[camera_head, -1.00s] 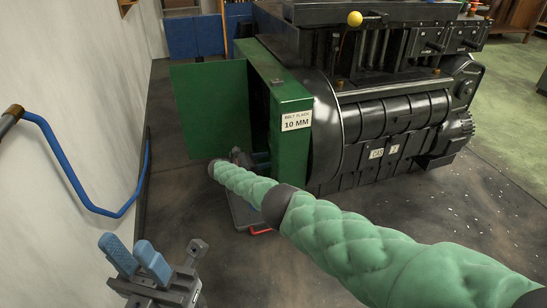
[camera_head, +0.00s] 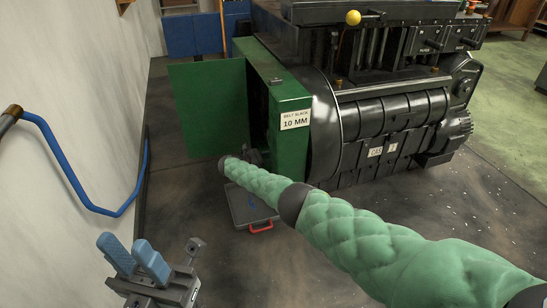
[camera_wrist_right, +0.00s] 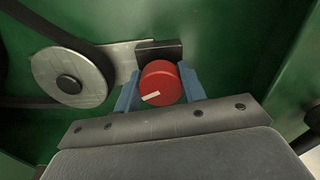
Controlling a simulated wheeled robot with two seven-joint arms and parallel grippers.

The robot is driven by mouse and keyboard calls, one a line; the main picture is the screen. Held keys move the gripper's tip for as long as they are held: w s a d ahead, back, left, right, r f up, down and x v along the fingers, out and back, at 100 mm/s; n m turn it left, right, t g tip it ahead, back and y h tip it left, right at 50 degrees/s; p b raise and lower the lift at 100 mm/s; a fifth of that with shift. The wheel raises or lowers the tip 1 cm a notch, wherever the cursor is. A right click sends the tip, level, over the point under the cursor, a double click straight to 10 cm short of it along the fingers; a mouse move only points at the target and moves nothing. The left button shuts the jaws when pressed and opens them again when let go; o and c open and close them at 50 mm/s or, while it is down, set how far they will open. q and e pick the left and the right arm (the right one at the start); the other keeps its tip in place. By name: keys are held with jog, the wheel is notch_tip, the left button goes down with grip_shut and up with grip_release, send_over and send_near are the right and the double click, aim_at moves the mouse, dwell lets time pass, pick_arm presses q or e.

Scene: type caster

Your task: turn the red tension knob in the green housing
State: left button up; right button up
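The red knob (camera_wrist_right: 161,83), with a white mark on its face, shows in the right wrist view inside the green housing (camera_wrist_right: 240,40). My right gripper (camera_wrist_right: 160,88) has its blue fingers on either side of the knob; whether they press on it I cannot tell. In the head view the green housing (camera_head: 288,140) stands open, and my right arm in its green sleeve reaches to its front, with the right fingers hidden. The knob is hidden there. My left gripper (camera_head: 134,258) is open and empty at the lower left, away from the housing.
A grey pulley (camera_wrist_right: 70,77) with a dark belt sits left of the knob. The housing's green door (camera_head: 207,108) is swung open to the left. A grey case (camera_head: 248,206) with a red handle lies on the floor below. A blue rail (camera_head: 85,195) runs along the wall.

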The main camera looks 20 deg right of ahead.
jog(key=shift+r+n, duration=0.1)
jog(key=shift+n, duration=0.2)
jog(key=shift+n+p, duration=0.3)
jog(key=shift+w+n, duration=0.1)
jog(key=shift+n, duration=0.6)
jog(key=shift+n+p, duration=0.3)
jog(key=shift+n, duration=1.2)
jog(key=shift+w+n, duration=0.1)
jog(key=shift+n, duration=0.6)
jog(key=shift+n, duration=1)
